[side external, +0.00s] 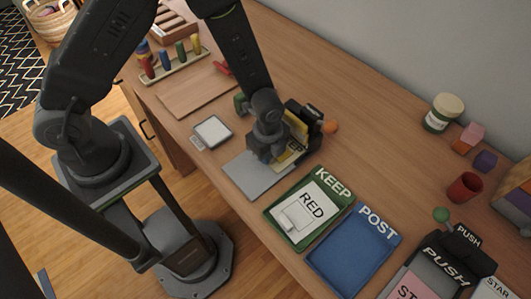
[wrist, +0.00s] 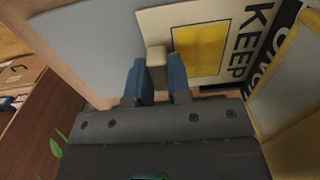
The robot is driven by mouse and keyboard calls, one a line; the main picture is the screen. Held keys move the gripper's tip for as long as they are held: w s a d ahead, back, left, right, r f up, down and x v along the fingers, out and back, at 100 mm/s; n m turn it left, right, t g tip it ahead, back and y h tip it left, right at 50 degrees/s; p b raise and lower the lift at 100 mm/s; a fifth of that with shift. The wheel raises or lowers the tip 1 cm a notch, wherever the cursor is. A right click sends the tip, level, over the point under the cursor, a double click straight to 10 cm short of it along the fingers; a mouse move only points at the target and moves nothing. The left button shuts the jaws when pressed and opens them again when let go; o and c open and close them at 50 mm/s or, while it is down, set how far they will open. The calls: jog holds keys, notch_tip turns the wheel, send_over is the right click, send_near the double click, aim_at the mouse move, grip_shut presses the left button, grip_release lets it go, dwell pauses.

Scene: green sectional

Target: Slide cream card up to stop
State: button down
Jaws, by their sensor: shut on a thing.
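The cream card (wrist: 225,14) carries a yellow square and the word KEEP. In the wrist view, a small beige tab (wrist: 157,55) stands at its edge. My gripper (wrist: 157,78) has its two blue fingers on either side of this tab, shut on it. In the side view, my gripper (side external: 270,152) hides much of the cream card (side external: 288,160), whose yellow part shows to its right. A flat grey plate (side external: 250,178) lies beside the card. A dark upright piece (side external: 313,117) stands just beyond my gripper. I cannot tell whether the card touches a stop.
A green KEEP tray (side external: 276,222) holds a white card marked RED (side external: 312,206). A blue POST tray (side external: 350,250) lies beside it. An orange ball (side external: 330,127) is right of my gripper. A white-faced square (side external: 212,131) lies left. The table toward the wall is mostly clear.

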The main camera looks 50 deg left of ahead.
jog(key=c, duration=1)
grip_release()
notch_tip(320, 180, up, 14)
jog(key=s+a+r+n+t, duration=0.2)
jog(key=s+a+r+n, duration=0.1)
jog(key=r+n, duration=0.3)
jog(key=s+a+r+n+t, duration=0.1)
jog(key=s+a+r+n, duration=0.3)
jog(key=s+r+n, duration=0.1)
jog(key=s+a+r+n+t, duration=0.2)
jog(key=s+a+r+n, duration=0.2)
jog(key=r+n, duration=0.3)
jog(key=shift+s+a+r+t, duration=0.1)
jog(key=shift+s+r+t, duration=0.15)
jog(key=shift+r, duration=0.25)
